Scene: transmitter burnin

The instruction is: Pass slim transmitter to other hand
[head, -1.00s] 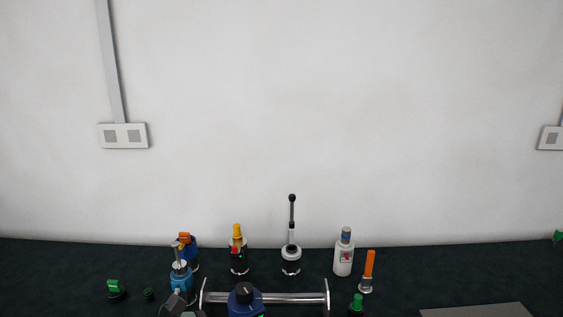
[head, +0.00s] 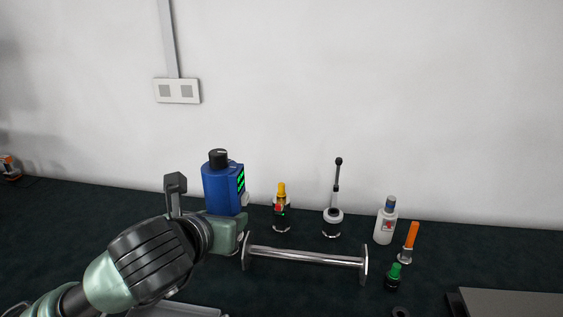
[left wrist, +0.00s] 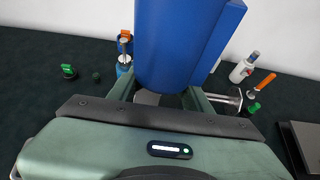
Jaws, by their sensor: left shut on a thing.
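The slim transmitter (head: 222,190) is a blue, upright box with a black knob on top and a green-lit face on its right side. My left gripper (head: 228,222) is shut on its lower part and holds it up in front of the wall, at the left of the head view. In the left wrist view the transmitter's blue body (left wrist: 180,45) stands between the fingers, and its top is cut off by the frame. My right gripper is in neither view.
A metal bar (head: 305,257) on end supports stands right of my left gripper. Behind it are a yellow-topped device (head: 281,210), a black-rod device (head: 334,222) and a white bottle (head: 385,222). An orange-handled item (head: 410,240) and green-capped item (head: 394,277) stand at right, near a grey panel (head: 510,303).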

